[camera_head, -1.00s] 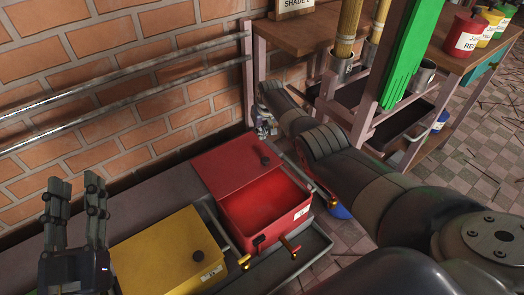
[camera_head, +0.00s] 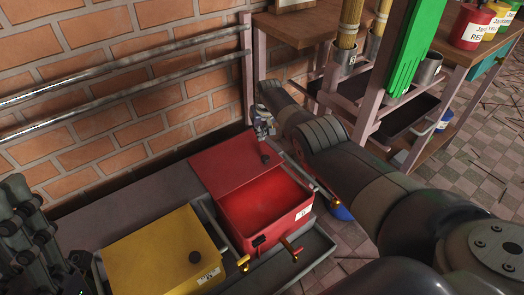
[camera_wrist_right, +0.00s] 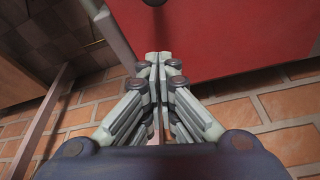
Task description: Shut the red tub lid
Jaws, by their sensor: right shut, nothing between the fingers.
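The red tub (camera_head: 290,224) stands open on the bench, and its red inside shows. Its red lid (camera_head: 225,163) lies back behind the opening, towards the brick wall, with a dark knob (camera_head: 265,158) near its right end. My right gripper (camera_head: 262,124) is beyond the lid's far right corner, by the wall, shut and empty. In the right wrist view its closed fingertips (camera_wrist_right: 158,58) are close to the red lid (camera_wrist_right: 220,35); I cannot tell if they touch. My left gripper (camera_head: 25,228) is at the left edge, partly cut off, and its opening is unclear.
A yellow tub (camera_head: 160,255) with its lid down stands left of the red one. Brass taps (camera_head: 295,256) stick out in front. Metal rails (camera_head: 120,92) run along the brick wall. A wooden rack with green hanging material (camera_head: 412,55) stands right.

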